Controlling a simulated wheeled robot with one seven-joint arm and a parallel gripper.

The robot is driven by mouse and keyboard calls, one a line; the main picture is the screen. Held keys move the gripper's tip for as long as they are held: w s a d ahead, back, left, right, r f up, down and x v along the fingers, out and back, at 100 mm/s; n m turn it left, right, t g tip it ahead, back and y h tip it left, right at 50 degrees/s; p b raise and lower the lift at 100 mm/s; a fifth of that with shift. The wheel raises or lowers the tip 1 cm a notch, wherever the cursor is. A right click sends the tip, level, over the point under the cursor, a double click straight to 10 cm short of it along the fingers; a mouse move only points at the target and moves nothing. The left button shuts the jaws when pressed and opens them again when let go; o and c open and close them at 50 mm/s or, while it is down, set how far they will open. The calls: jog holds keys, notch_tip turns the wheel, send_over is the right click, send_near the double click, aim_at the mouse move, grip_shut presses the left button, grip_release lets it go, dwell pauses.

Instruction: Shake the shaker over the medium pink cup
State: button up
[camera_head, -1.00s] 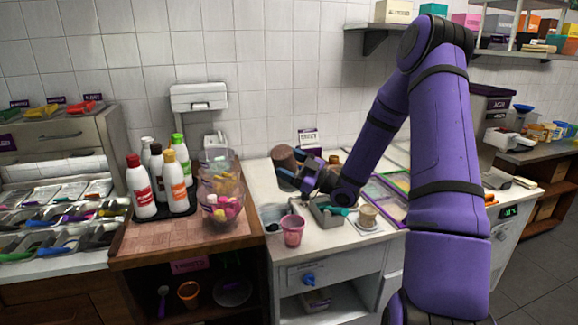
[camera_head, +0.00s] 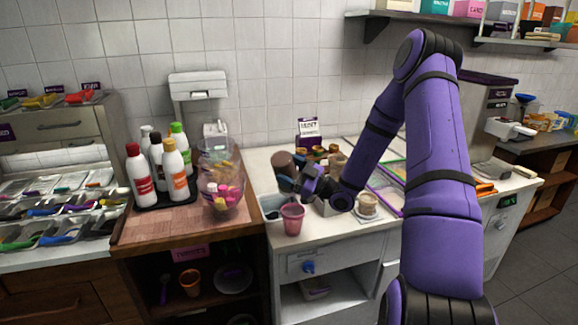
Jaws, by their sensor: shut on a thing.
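The pink cup (camera_head: 291,219) stands upright near the front left edge of the white counter. My gripper (camera_head: 291,182) is shut on a brown cylindrical shaker (camera_head: 283,163), just above and behind the cup. The shaker looks tilted, with its rounded brown end toward the back wall. The fingers and the lower part of the shaker are partly hidden by dark gripper parts, so I cannot tell whether its mouth is directly over the cup.
A clear container of colourful items (camera_head: 222,192) and several bottles on a dark tray (camera_head: 188,198) stand at the left. A label sign (camera_head: 309,131) stands behind.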

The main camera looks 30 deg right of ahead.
aim_at(289, 153)
jog(key=shift+f, duration=0.3)
jog(key=shift+r, duration=0.15)
dwell(0.4)
jog(key=shift+r, duration=3.65)
notch_tip(289, 153, down, 8)
jog(key=shift+r, duration=4)
jog(key=shift+f, duration=0.1)
